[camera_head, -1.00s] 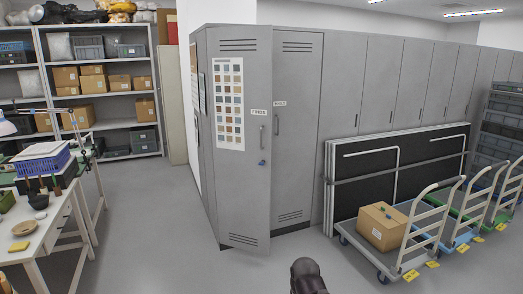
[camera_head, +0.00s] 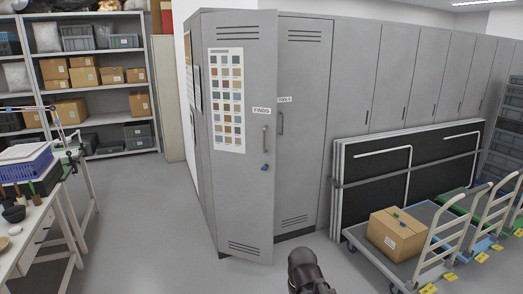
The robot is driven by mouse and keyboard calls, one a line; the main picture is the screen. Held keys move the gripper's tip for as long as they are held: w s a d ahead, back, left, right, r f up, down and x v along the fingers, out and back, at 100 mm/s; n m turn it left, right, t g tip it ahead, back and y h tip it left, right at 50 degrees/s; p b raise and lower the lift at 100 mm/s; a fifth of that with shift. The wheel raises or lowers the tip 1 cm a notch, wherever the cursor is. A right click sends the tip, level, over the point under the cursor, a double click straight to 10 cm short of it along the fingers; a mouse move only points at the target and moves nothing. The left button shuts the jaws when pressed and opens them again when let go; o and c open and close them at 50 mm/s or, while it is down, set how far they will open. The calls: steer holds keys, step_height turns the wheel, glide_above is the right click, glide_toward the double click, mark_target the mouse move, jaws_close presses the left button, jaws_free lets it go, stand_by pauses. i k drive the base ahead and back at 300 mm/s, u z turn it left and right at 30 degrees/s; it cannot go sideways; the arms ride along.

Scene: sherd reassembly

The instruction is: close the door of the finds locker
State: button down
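The finds locker door (camera_head: 238,190) is grey, with a "FINDS" label, a chart of colour swatches, vents, a handle (camera_head: 264,141) and a small blue item at the lock below it. The door stands ajar. Its right edge juts out in front of the neighbouring "TOOLS" locker (camera_head: 303,160), and its lower right corner is nearer to me than that locker's base. The locker's inside is hidden behind the door. A dark rounded part of my own arm shows at the bottom, right of the door and apart from it. My gripper's fingers do not show.
Folded black panels (camera_head: 400,175) lean against the lockers on the right. Trolleys stand before them, the nearest carrying a cardboard box (camera_head: 397,236). A workbench (camera_head: 40,235) and shelves (camera_head: 98,85) are at left. The floor (camera_head: 150,230) before the door is clear.

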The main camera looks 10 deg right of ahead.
mark_target(240, 48)
steer(key=i, duration=0.85)
steer(key=z, duration=0.05)
